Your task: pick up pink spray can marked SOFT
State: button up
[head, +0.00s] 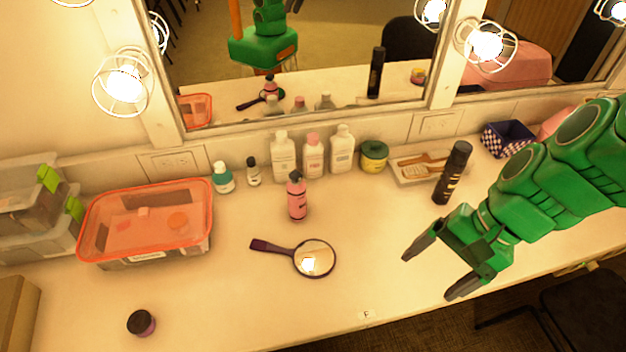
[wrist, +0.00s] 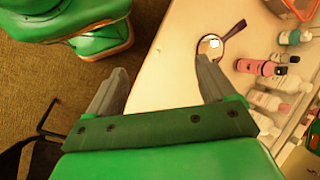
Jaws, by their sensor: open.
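A pink can with a black top (head: 297,197) stands upright on the white counter, behind the hand mirror and in front of a row of bottles. Its label is too small to read. The pink can also shows in the wrist view (wrist: 255,67), at the right. My gripper (head: 432,272) is open and empty, over the front right of the counter, well to the right of the pink can. In the wrist view my gripper's fingers (wrist: 163,85) are spread with nothing between them.
A purple-handled mirror (head: 315,258) lies in front of the can. A tall black can (head: 453,173) stands near my arm. Several bottles (head: 284,157) line the wall behind. An orange-lidded box (head: 90,235) is at left, a dark jar (head: 141,323) front left. The counter's front middle is clear.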

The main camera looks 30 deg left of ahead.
jog(key=w+a+f+m+g+y, duration=0.1)
jog(key=w+a+f+m+y, duration=0.1)
jog(key=w+a, duration=0.35)
jog(key=w+a+f+m+g+y, duration=0.1)
jog(key=w+a+f+m+y, duration=0.1)
jog(key=a, duration=0.7)
jog(key=w+a+f+m+y, duration=0.2)
jog(key=w+a+f, duration=0.15)
jog(key=a, duration=0.35)
jog(key=m+y, duration=0.3)
jog(key=m, duration=0.4)
send_near(297, 196)
jog(key=shift+a+f, duration=1.85)
jog(key=shift+a, duration=1.3)
jog(key=a+f, duration=0.1)
jog(key=s+a+f, duration=0.1)
jog(key=a, duration=0.1)
jog(key=shift+s+t, duration=0.2)
jog(key=shift+t, duration=0.2)
jog(key=shift+s+a+f, duration=0.15)
jog(key=shift+a+f, duration=0.1)
jog(key=shift+a, duration=0.25)
jog(key=shift+c, duration=0.5)
jog(key=c, duration=1.1)
